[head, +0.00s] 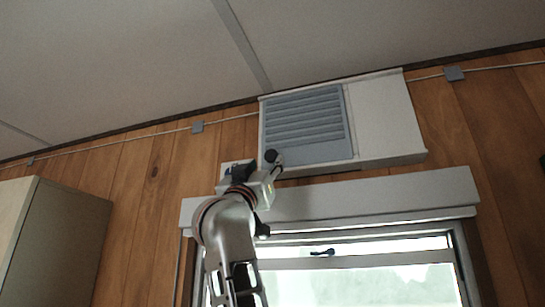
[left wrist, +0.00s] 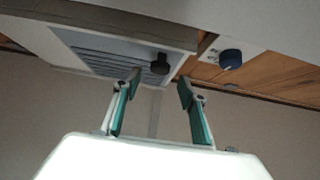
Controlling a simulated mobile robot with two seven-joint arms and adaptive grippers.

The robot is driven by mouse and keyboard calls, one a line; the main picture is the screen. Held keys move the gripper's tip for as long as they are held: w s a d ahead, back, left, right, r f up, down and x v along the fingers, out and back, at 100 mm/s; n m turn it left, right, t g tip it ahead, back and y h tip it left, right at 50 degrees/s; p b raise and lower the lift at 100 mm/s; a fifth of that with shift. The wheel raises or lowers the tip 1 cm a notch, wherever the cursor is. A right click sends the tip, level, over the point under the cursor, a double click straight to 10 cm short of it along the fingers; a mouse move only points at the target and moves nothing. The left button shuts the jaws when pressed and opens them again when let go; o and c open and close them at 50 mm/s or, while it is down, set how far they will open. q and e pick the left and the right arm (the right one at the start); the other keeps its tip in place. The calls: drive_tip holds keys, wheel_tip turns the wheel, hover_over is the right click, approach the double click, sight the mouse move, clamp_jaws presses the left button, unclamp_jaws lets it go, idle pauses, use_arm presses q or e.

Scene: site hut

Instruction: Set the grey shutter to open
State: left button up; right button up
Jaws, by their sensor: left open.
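The grey shutter (head: 306,122) is a slatted panel in the left part of a white wall unit, high under the ceiling. Its slats also show in the left wrist view (left wrist: 108,62). I cannot tell whether the slats are open or shut. A black round knob (head: 271,156) is at the shutter's lower left corner; it also shows in the left wrist view (left wrist: 160,64). My left gripper (left wrist: 160,84) is open and empty, its fingertips on either side of the line to the knob and seemingly just short of it. My right gripper is not in view.
A small pale wall box with a dark blue knob (left wrist: 230,60) is close beside my left gripper. A window (head: 350,276) under a pale casing (head: 370,200) is below the unit. A cabinet (head: 55,240) stands at the left. The ceiling (head: 120,60) is close above.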

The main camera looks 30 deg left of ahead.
sight(270, 157)
use_arm(q)
drive_tip(key=shift+y, duration=0.3)
drive_tip(key=p+x, duration=0.1)
drive_tip(key=x, duration=0.3)
drive_tip(key=shift+w+a+r+p, duration=0.1)
drive_tip(key=shift+w+r+p, duration=0.3)
drive_tip(key=shift+w+p, duration=0.05)
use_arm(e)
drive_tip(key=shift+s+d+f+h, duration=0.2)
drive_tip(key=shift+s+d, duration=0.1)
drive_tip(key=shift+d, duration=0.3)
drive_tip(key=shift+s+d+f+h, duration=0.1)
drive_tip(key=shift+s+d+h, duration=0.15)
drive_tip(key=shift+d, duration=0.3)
use_arm(q)
clamp_jaws()
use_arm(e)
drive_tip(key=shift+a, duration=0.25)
